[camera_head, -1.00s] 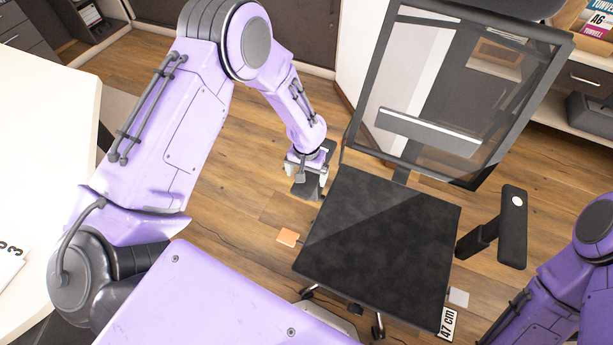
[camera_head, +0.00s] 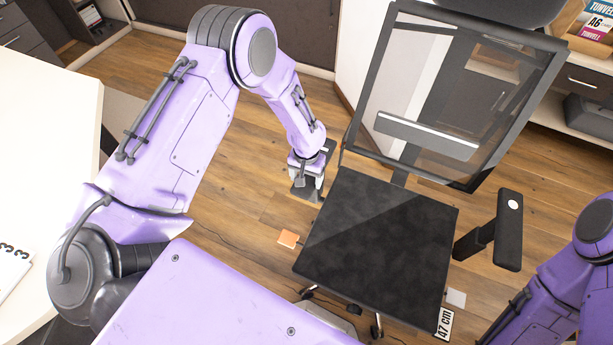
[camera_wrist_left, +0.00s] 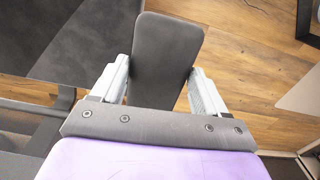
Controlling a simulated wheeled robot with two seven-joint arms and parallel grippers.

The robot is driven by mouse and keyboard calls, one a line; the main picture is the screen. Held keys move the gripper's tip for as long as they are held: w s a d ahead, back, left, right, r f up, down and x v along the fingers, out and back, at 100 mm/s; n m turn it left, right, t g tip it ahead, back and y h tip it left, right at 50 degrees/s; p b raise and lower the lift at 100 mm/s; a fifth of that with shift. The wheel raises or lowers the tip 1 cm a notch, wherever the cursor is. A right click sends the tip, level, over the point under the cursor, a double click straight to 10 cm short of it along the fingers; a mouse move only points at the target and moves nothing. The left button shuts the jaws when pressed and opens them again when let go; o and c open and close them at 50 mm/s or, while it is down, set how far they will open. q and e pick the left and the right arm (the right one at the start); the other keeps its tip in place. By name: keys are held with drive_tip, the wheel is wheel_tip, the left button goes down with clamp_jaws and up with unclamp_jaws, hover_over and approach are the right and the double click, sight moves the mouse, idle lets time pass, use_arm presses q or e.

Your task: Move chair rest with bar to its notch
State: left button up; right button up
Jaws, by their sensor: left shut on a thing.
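A dark grey chair rest (camera_head: 308,188) is held just left of the chair's seat (camera_head: 385,235). My left gripper (camera_head: 305,172) is shut on this rest. In the left wrist view the rest's flat pad (camera_wrist_left: 165,60) sits between the two pale fingers of the gripper (camera_wrist_left: 160,85). The rest's bar and the notch are hidden, and I cannot tell whether the rest touches the chair. The chair's other armrest (camera_head: 510,225) stands on the right side of the seat. My right arm shows at the right edge, its gripper out of view.
The mesh backrest (camera_head: 440,90) rises behind the seat. An orange card (camera_head: 288,238) and a "47 cm" label (camera_head: 445,322) show around the seat. A white desk (camera_head: 50,150) fills the left edge. Wood floor (camera_head: 235,195) is open left of the chair.

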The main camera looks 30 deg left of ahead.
use_arm(q)
wheel_tip(320, 180, up, 7)
drive_tip(key=p, duration=0.3)
drive_tip(key=shift+f+p, duration=0.1)
drive_tip(key=shift+p, duration=0.2)
drive_tip(key=shift+w+a+f, duration=0.15)
drive_tip(key=shift+w+f, duration=0.05)
drive_tip(key=shift+w, duration=0.1)
drive_tip(key=o, duration=1.5)
drive_tip(key=shift+s+r, duration=0.1)
drive_tip(key=shift+s, duration=0.2)
drive_tip(key=shift+w+r+b, duration=0.15)
drive_tip(key=shift+r+b, duration=0.15)
drive_tip(key=shift+r, duration=0.05)
wheel_tip(320, 180, up, 10)
drive_tip(key=shift+f+b, duration=0.1)
drive_tip(key=shift+b, duration=0.3)
use_arm(e)
wheel_tip(320, 180, up, 4)
drive_tip(key=shift+s+f, duration=0.1)
